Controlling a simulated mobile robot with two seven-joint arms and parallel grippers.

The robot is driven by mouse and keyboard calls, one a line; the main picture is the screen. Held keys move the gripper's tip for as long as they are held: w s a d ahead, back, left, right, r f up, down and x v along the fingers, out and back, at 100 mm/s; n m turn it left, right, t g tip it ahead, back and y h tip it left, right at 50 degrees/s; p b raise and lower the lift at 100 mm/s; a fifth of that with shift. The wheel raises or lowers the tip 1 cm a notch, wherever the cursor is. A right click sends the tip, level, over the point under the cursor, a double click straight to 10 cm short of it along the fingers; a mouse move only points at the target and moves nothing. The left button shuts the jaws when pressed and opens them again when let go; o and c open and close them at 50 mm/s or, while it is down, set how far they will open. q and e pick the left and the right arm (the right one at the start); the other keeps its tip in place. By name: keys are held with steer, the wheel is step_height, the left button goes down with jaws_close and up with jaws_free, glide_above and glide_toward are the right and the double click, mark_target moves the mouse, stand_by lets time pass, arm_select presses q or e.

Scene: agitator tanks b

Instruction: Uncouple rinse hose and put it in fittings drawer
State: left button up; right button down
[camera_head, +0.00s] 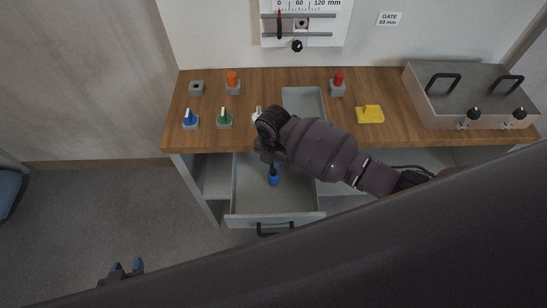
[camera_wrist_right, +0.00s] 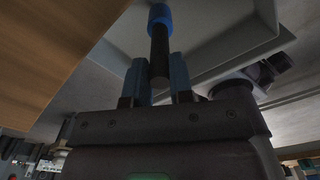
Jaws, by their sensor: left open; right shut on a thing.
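The rinse hose (camera_head: 273,180) shows as a short black piece with a blue end, hanging down over the open drawer. In the right wrist view the rinse hose (camera_wrist_right: 159,45) stands between the blue fingers. My right gripper (camera_wrist_right: 158,80) is shut on it; in the head view my own wrist partly hides this gripper. The fittings drawer (camera_head: 275,219) is pulled out below the worktop, and its visible floor looks bare. Whether the hose touches the floor cannot be told. My left gripper (camera_head: 122,271) is open and empty, low at the left, away from the bench.
The wooden worktop (camera_head: 210,105) carries blue (camera_head: 190,119), green (camera_head: 224,119), orange (camera_head: 233,82) and red (camera_head: 338,83) fittings, a grey tray (camera_head: 316,100), a yellow piece (camera_head: 369,114) and a metal box (camera_head: 455,98). Its front edge lies close behind my right gripper. The floor at left is clear.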

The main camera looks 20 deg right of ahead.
steer(key=shift+f, duration=0.4)
steer(key=c, duration=0.9)
jaws_free()
steer(key=shift+r, duration=8.45)
